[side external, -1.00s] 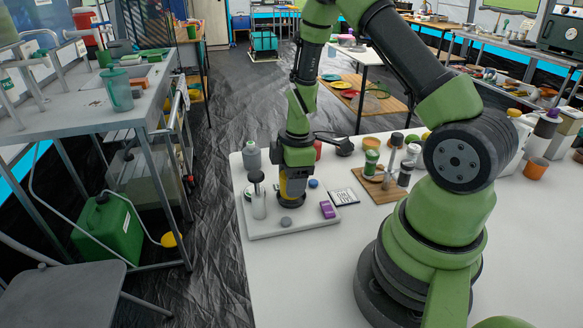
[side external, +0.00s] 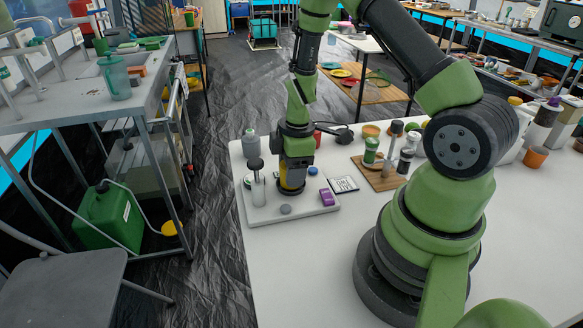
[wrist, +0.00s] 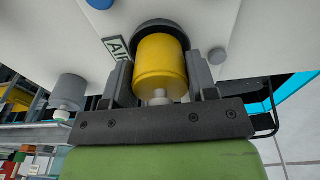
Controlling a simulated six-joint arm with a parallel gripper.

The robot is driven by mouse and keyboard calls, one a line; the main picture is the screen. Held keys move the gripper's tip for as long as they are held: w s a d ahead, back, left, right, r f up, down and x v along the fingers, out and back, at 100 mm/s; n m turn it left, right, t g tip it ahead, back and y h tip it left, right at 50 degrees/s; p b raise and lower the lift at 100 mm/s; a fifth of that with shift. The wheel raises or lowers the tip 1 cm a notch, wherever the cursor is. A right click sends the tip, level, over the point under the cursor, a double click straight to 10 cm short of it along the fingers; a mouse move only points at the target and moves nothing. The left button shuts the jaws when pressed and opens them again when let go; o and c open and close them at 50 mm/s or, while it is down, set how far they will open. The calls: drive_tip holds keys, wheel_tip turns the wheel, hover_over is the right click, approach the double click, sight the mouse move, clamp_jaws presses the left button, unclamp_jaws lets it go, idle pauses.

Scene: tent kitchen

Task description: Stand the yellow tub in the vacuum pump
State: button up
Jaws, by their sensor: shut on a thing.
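The yellow tub (side external: 292,177) is upright between the fingers of my gripper (side external: 294,172), low over the white board. In the wrist view, my gripper (wrist: 160,82) is shut on the yellow tub (wrist: 160,68), one dark finger on each side. The tub's far end sits at a dark round holder (wrist: 165,24), which shows as a dark ring (side external: 291,191) under the tub in the side view. This holder appears to be the vacuum pump. Whether the tub's base is seated inside it or just above it, I cannot tell.
The white board (side external: 262,217) also carries a black-topped clear cylinder (side external: 258,188), a grey disc (side external: 286,209), a purple block (side external: 327,197) and a blue cap (side external: 313,171). A printed card (side external: 343,184) lies beside it. A wooden board (side external: 382,180) with jars stands to the right.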

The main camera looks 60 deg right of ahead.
drive_tip(key=shift+f, duration=0.6)
idle(0.3)
drive_tip(key=o, duration=0.4)
drive_tip(key=shift+o, duration=0.2)
drive_tip(key=shift+r, duration=0.1)
drive_tip(key=shift+s+d+r, duration=0.1)
drive_tip(key=shift+r, duration=1.7)
drive_tip(key=shift+s+d+r, duration=0.15)
drive_tip(key=shift+r, duration=1.65)
drive_tip(key=shift+s+d+r, duration=0.1)
drive_tip(key=shift+r, duration=1.7)
drive_tip(key=s+a+r+m+t, duration=0.3)
drive_tip(key=s+a+r+m, duration=0.3)
drive_tip(key=r, duration=0.2)
drive_tip(key=s+a+r+m+t+y, duration=0.1)
drive_tip(key=s+a+r+m+t, duration=0.2)
drive_tip(key=s+a+r+m, duration=0.3)
wheel_tip(320, 180, up, 3)
drive_tip(key=shift+a+r+m, duration=0.1)
drive_tip(key=shift+a+m, duration=0.15)
drive_tip(key=shift+m, duration=0.25)
